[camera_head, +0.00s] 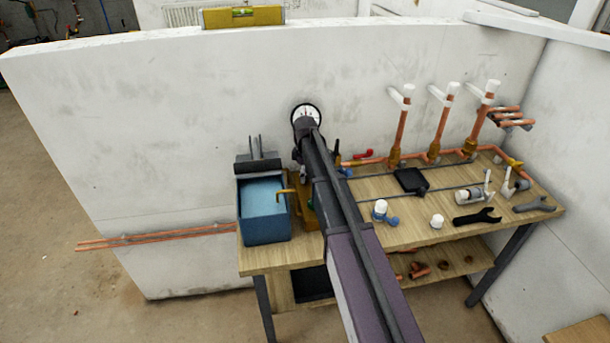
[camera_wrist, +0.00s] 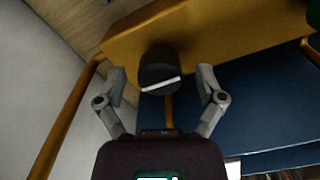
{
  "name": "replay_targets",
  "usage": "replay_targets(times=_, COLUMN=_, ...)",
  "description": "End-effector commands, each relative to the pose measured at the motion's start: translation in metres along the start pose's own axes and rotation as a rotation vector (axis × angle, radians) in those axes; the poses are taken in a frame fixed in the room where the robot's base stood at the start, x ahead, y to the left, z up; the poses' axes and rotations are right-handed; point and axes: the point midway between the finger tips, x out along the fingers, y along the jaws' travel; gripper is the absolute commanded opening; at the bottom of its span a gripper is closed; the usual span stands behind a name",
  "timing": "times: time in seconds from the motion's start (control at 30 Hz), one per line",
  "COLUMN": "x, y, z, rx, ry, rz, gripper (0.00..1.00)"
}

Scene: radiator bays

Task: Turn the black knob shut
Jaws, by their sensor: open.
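The black knob (camera_wrist: 156,63) shows in the wrist view, round, with a white line across its near edge that runs almost level in the picture. It sits by a yellow-brown block (camera_wrist: 205,28). My gripper (camera_wrist: 160,76) is open, with one grey finger to the left of the knob and one to the right. Gaps show on both sides, so neither finger visibly touches it. In the head view my arm hides the knob and most of the gripper, above the left part of the wooden bench (camera_head: 450,235).
A blue tank (camera_head: 264,212) stands just left of my arm, and its blue side (camera_wrist: 250,100) is close in the wrist view.

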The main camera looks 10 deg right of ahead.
Motion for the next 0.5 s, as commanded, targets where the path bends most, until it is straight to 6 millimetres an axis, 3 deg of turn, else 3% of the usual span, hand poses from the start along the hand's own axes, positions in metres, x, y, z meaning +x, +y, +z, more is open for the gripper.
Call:
replay_targets(times=0.13, x=-0.0002, y=0.0000, z=0.0002, rx=0.000, ry=0.000, rz=0.000, gripper=0.85)
replay_targets(times=0.4, x=-0.0001, y=0.0001, z=0.0003, rx=0.000, ry=0.000, rz=0.000, gripper=0.06)
replay_targets(times=0.5, x=-0.0001, y=0.0000, z=0.0004, rx=0.000, ry=0.000, rz=0.000, gripper=0.06)
